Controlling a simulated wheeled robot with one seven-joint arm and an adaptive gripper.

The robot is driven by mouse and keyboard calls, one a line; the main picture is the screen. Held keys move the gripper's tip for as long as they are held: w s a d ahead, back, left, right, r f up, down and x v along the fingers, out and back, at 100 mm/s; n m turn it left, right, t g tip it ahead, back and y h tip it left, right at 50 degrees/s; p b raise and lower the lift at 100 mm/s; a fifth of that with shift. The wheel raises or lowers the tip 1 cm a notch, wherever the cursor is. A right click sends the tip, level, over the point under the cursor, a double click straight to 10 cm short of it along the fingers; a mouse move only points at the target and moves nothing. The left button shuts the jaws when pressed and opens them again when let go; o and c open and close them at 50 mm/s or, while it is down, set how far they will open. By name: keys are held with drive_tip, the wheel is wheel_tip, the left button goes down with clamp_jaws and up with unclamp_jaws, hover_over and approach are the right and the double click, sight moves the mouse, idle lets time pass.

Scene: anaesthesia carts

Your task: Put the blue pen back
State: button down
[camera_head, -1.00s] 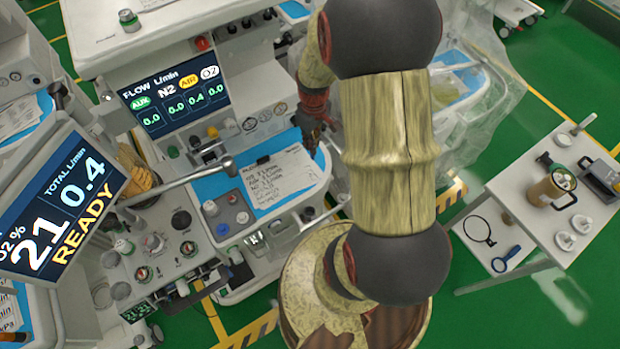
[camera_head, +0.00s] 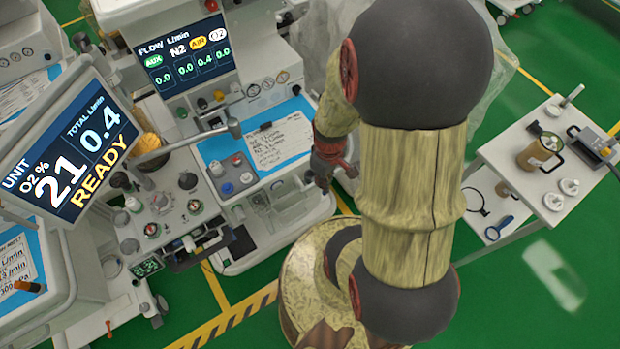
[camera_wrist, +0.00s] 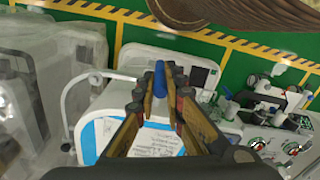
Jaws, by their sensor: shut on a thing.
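My gripper (camera_head: 322,182) hangs just right of the front of the cart's blue-covered top. In the wrist view, the gripper (camera_wrist: 160,88) is shut on the blue pen (camera_wrist: 159,78), which sticks out between the fingertips. The pen cannot be made out in the head view. A handwritten white sheet (camera_head: 278,143) lies on the blue mat (camera_head: 216,148) of the cart, left of my gripper. A small dark item lies at the sheet's upper edge.
A flow display (camera_head: 188,60) stands behind the mat, and a tilted READY screen (camera_head: 75,150) is at the left. A white side table (camera_head: 510,150) with a brown mug (camera_head: 538,152) is at the right. Green floor (camera_head: 540,255) is open at the lower right.

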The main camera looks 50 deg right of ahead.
drive_tip(key=w+d+f+b, duration=0.2)
drive_tip(key=w+d+f, duration=0.4)
drive_tip(key=w+f, duration=0.6)
drive_tip(key=shift+f, duration=0.35)
drive_tip(key=shift+f, duration=0.15)
drive_tip(key=c, duration=1.9)
unclamp_jaws()
